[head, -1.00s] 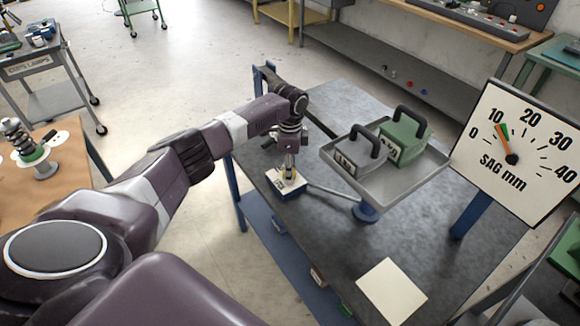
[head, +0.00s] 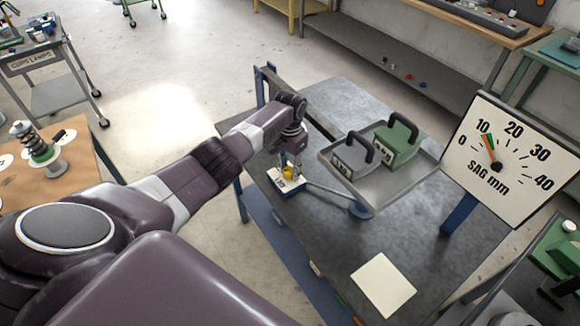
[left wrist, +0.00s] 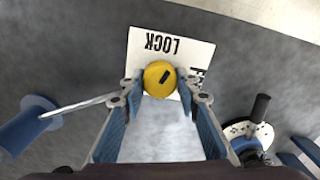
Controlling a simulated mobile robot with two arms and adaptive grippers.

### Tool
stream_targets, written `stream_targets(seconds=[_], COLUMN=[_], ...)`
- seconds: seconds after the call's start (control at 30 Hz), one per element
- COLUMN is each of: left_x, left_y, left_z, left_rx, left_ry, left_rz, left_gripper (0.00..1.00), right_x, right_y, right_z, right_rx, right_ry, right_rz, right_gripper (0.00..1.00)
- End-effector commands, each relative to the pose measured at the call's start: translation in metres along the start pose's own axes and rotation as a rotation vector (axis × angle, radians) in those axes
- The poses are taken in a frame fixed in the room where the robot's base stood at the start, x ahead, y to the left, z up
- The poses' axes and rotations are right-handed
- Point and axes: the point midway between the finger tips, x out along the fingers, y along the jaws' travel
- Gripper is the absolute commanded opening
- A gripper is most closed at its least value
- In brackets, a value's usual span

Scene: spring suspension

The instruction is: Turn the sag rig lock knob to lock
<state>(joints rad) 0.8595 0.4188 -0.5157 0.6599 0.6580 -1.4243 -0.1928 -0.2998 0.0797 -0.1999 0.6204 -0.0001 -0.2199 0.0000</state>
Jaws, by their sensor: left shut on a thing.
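The yellow lock knob (left wrist: 159,79) sits on a white label plate (left wrist: 141,48) marked LOCK; a second word at the right is partly hidden. The black mark on the knob points up and right in the left wrist view, between the two words. My left gripper (left wrist: 162,92) has its fingertips on both sides of the knob and is shut on it. In the head view the left gripper (head: 290,164) reaches down onto the yellow knob (head: 288,172) and its plate (head: 283,184) at the table's left side. My right gripper is not in view.
A tray (head: 400,188) with a grey weight (head: 353,158) and a green weight (head: 399,143) stands right of the knob. A rod runs from near the plate to a blue base. The sag dial (head: 512,165) reads about 10. A cream sheet (head: 383,284) lies in front.

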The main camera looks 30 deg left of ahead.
Motion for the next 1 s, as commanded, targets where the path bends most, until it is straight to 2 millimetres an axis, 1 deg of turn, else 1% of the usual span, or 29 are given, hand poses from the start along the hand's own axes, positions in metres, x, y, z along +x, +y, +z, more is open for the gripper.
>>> stream_targets(seconds=[0.03,0.1,0.4,0.7,1.0], left_x=[-0.004,-0.003,-0.003,-0.002,-0.003], left_y=[0.000,0.000,-0.001,-0.002,-0.002], left_z=[-0.002,-0.001,-0.002,-0.002,-0.002], left_rx=[-0.041,-0.097,-0.277,-0.352,-0.362], left_ry=[0.004,0.003,0.006,0.006,0.007], left_rz=[0.001,0.000,-0.001,-0.001,-0.001], left_gripper=[0.05,0.05,0.05,0.05,0.05], right_x=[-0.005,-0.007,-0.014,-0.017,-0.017], right_y=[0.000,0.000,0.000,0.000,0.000], right_z=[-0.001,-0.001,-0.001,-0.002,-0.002], right_rx=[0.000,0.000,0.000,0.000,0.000], right_ry=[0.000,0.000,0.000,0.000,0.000], right_rz=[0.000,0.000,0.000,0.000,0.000], right_gripper=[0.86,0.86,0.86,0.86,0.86])
